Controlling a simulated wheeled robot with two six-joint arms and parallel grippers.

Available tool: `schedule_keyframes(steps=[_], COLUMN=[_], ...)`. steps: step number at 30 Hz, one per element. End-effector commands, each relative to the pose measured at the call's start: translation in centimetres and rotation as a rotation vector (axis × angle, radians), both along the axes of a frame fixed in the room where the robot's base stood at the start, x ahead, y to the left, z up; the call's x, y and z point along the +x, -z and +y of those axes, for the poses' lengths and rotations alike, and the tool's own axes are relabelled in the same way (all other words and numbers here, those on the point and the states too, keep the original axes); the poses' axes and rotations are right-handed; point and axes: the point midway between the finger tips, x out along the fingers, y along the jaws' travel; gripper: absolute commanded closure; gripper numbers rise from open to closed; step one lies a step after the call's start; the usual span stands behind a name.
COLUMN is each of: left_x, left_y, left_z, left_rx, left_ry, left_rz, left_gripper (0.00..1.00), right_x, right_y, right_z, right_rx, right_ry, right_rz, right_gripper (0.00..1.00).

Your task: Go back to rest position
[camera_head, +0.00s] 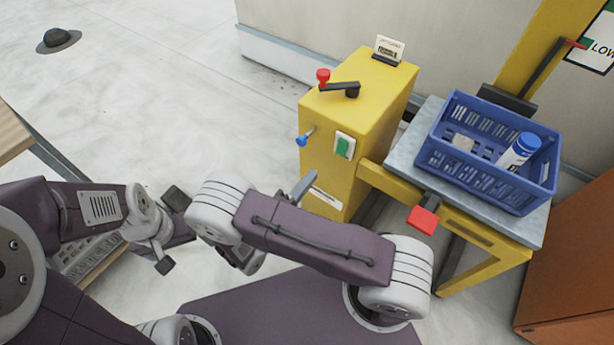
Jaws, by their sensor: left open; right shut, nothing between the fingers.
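My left gripper (171,232) is at the lower left of the head view, above the floor. Its two dark fingers are spread apart, with nothing between them. My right arm reaches across the lower middle, and its purple forearm hides most of the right gripper. A grey fingertip of my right gripper (302,184) shows just past the forearm, shut and with nothing visible in it. It appears in front of the lower left side of the yellow cabinet (336,172); I cannot tell whether they touch.
The cabinet has a red-knobbed crank (338,87), a blue-knobbed lever (305,138) and a green switch (344,146). A blue crate (475,180) with a blue-and-white can (518,151) stands on a grey-topped table (405,158). A red block (422,219) juts forward. Open floor lies upper left.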

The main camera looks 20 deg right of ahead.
Motion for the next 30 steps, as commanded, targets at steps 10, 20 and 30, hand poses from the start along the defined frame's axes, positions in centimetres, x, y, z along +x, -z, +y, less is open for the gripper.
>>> schedule_keyframes(steps=[10, 20, 30], left_x=[0.0, 0.0, 0.0], left_y=[0.0, 0.0, 0.0], left_z=[0.0, 0.0, 0.0], left_rx=[0.000, 0.000, 0.000], left_ry=[0.000, 0.000, 0.000], left_rz=[0.000, 0.000, 0.000], left_gripper=[0.02, 0.02, 0.02], right_x=[0.3, -6.5, -14.9], right_y=[-0.3, -8.4, -2.3], right_z=[-1.2, -15.6, -9.2], right_rx=[0.009, 0.486, 1.150], right_ry=[0.044, 0.799, 1.775], right_rz=[-0.008, -0.402, -1.613], right_gripper=[1.00, 1.00, 1.00])
